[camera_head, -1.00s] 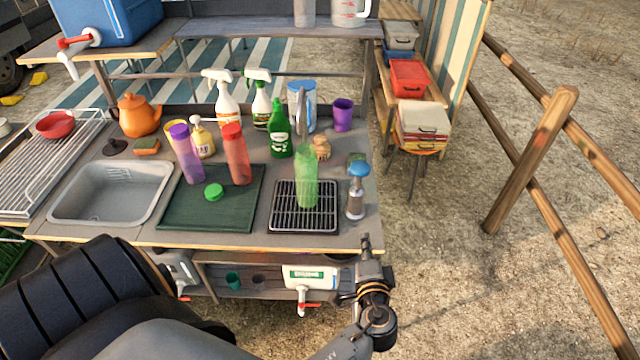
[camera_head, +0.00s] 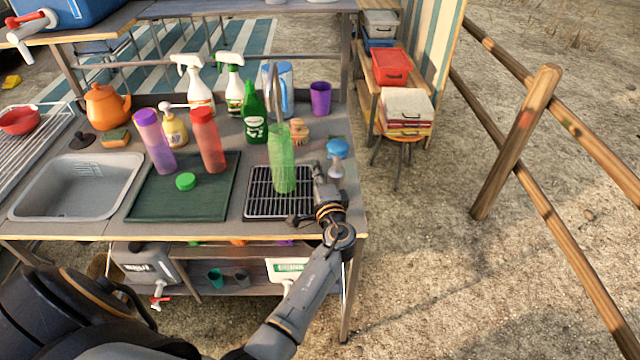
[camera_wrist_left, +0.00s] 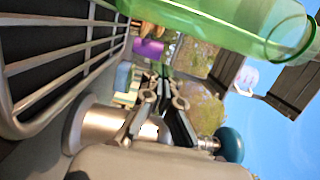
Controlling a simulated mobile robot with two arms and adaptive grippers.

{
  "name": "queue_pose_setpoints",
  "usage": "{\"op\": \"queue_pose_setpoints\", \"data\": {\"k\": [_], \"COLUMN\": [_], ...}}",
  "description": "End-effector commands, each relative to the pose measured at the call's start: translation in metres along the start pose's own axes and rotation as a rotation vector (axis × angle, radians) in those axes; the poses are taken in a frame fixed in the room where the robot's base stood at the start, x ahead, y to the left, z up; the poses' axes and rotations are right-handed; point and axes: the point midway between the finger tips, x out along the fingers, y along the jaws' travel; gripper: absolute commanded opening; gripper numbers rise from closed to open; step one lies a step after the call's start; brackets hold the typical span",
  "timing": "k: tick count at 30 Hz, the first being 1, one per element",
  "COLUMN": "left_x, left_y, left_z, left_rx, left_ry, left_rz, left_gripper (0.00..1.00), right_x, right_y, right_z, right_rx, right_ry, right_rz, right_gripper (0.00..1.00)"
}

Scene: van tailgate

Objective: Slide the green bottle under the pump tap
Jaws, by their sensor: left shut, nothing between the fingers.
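The see-through green bottle (camera_head: 282,165) stands upright and open-topped on the black drain grate (camera_head: 250,205). In the left wrist view the bottle (camera_wrist_left: 215,22) crosses the top of the picture. The thin metal pump tap (camera_head: 274,78) rises behind it; I cannot tell whether its outlet is over the bottle's mouth. The pump's blue knob (camera_head: 338,148) is at the right. My left gripper (camera_head: 319,172) is shut and empty, low between the bottle and the pump. I cannot tell whether it touches the bottle. Its fingers also show in the left wrist view (camera_wrist_left: 163,98).
A dark green mat (camera_head: 145,207) holds purple and red bottles and a green cap (camera_head: 186,181). A dark green detergent bottle (camera_head: 254,118) stands behind the grate. A purple cup (camera_head: 320,97) and a brush (camera_head: 299,131) are at the back. The sink (camera_head: 75,185) is left.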

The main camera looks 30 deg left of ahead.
Motion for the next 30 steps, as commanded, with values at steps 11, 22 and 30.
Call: {"op": "queue_pose_setpoints", "data": {"k": [11,22,30], "left_x": [0.007,0.005,0.000], "left_y": [-0.002,0.000,0.002], "left_z": [0.034,0.038,0.052], "left_rx": [0.003,-0.001,0.000], "left_ry": [0.001,0.001,0.001], "left_rz": [0.001,0.000,-0.001], "left_gripper": [0.00,0.00,0.00], "right_x": [-0.025,-0.025,-0.018], "right_y": [0.004,0.010,0.010], "right_z": [-0.009,-0.007,-0.007], "right_rx": [-0.001,0.000,0.000], "right_ry": [0.010,0.009,0.008], "right_rz": [0.004,0.012,0.012], "right_gripper": [0.69,0.69,0.69]}}
